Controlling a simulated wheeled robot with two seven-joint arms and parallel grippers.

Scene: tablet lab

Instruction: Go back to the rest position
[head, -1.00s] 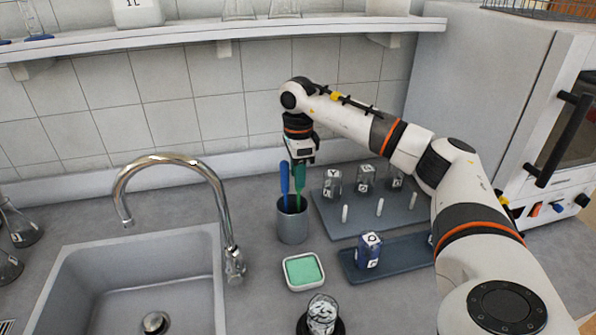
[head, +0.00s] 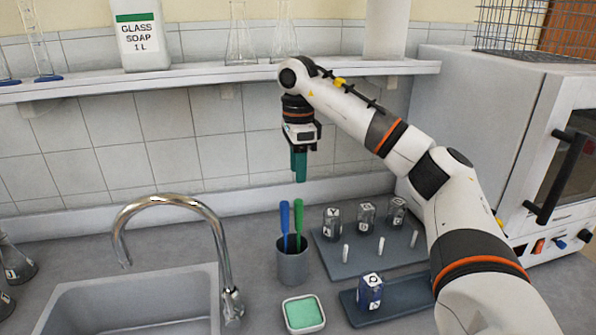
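My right gripper (head: 299,172) hangs pointing down in front of the tiled wall, above the grey cup (head: 292,266). Its teal fingers look close together from this side, and I cannot tell whether there is a gap between them. Nothing shows hanging below the fingertips. The cup stands upright on the counter and holds a blue-handled tool (head: 284,218) and a green-handled tool (head: 299,216). Their lower ends are hidden in the cup. There is clear air between the handles and the fingertips. My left gripper is not in view.
A shelf (head: 220,80) with a glass soap bottle (head: 142,40) runs behind my arm. A curved tap (head: 222,235) and sink are at left. A rack board (head: 350,264) with several jars, a tray (head: 405,296) and a green sponge dish (head: 303,314) lie nearby. An oven (head: 480,120) stands right.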

